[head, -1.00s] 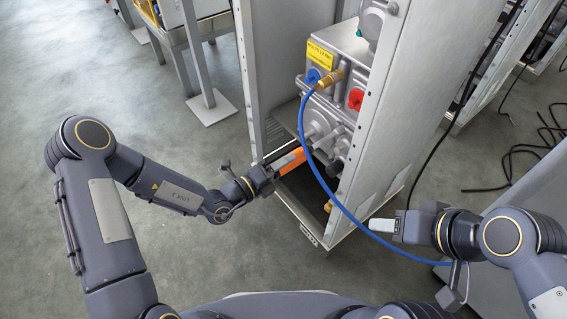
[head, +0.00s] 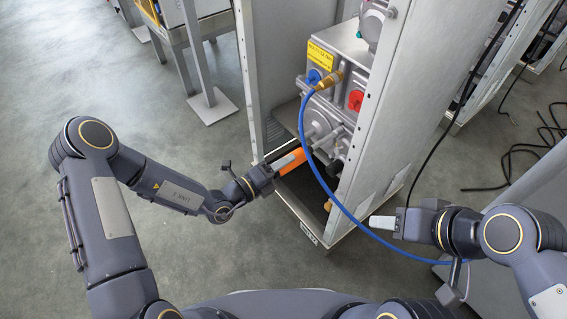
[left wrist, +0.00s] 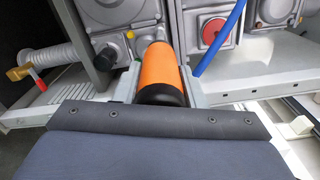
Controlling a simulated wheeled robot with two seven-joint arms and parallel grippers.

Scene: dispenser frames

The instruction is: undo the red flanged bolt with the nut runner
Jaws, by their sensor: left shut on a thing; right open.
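The red flanged bolt (head: 356,100) sits on the right part of the grey machine's front in the head view. A round red part, apparently this bolt, also shows at the top of the left wrist view (left wrist: 216,33). My left gripper (head: 286,163) is shut on the orange cylindrical body of the nut runner (left wrist: 160,67), in front of the machine, below and left of the red bolt. The tool's far end is hidden, so I cannot tell whether it touches anything. My right gripper (head: 383,225) is open and empty, right of the cabinet's lower front.
A blue hose (head: 334,192) loops from a brass fitting (head: 329,79) down in front of the machine towards my right arm. A blue round part (head: 314,76) sits beside the fitting. Cabinet side walls (head: 385,130) flank the machine.

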